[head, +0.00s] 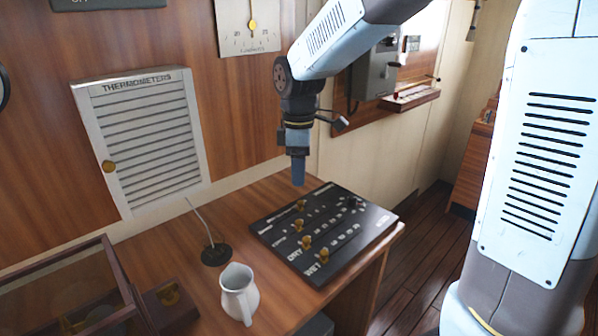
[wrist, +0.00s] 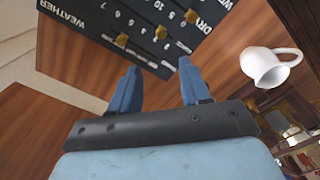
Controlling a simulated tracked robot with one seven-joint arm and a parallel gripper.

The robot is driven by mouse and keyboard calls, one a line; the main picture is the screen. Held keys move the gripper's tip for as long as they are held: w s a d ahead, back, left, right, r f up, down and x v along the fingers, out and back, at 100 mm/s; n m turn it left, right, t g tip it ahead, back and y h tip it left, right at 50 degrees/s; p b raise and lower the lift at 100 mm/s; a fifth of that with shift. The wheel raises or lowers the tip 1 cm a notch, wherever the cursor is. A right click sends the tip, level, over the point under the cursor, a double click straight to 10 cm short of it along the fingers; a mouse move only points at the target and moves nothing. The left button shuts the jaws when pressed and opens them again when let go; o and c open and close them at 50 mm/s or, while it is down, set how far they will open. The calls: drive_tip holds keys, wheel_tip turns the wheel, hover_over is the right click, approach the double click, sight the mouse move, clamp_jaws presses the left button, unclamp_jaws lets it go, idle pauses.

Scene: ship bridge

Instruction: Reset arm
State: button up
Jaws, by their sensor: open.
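My arm reaches in from the upper right in the head view. My gripper (head: 298,172) points down above the back edge of the black panel and holds nothing. In the wrist view my gripper (wrist: 158,85) shows two blue fingers spread apart, with bare wood between and beyond them. The black panel (head: 345,252) lies on the wooden desk, with white lettering and several brass knobs. It also shows in the wrist view (wrist: 150,45), beyond the fingertips. The fingers look apart from it.
A thin lever (head: 203,228) rises from a dark round base. A glass-topped case (head: 60,285) is at left. A thermometers cabinet (head: 140,140) and a grey wall box (head: 372,72) are behind.

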drive_tip(key=s+d+r+m+t, duration=0.2)
drive_tip(key=s+d+r+m, duration=0.2)
drive_tip(key=s+d+m, duration=0.4)
drive_tip(key=s+d+r+m+t, duration=0.3)
drive_tip(key=s+d+r+m, duration=0.2)
drive_tip(key=s+d+m, duration=0.3)
drive_tip(key=shift+s+d+m+t, duration=0.35)
drive_tip(key=shift+s+d, duration=0.6)
drive_tip(key=shift+d, duration=0.6)
idle(0.7)
